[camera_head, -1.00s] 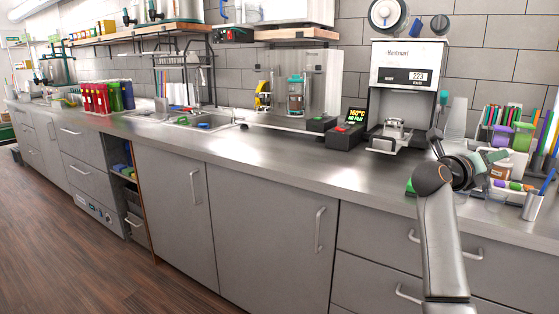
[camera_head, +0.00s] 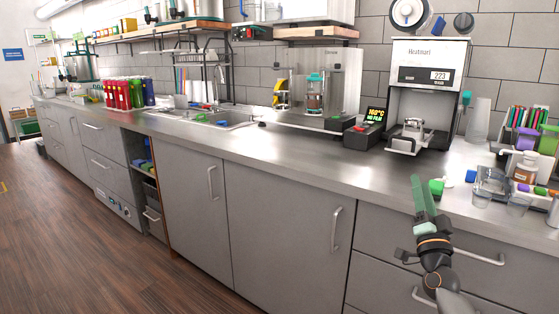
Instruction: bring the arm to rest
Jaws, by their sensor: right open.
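My right arm reaches up from the lower right. Its gripper (camera_head: 417,186) has green fingers that point up and away, seen almost edge-on, so the gap between them is hard to see. It is open, and no object shows in it. My left gripper is not in view.
Clear cups (camera_head: 517,205), a white bottle (camera_head: 525,168) and a pen rack (camera_head: 520,134) crowd the counter's right end. A dark box with a lit display (camera_head: 364,136) stands left of the sealer. The steel counter (camera_head: 290,156) is bare in the middle. Drawer handles (camera_head: 472,256) stick out below.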

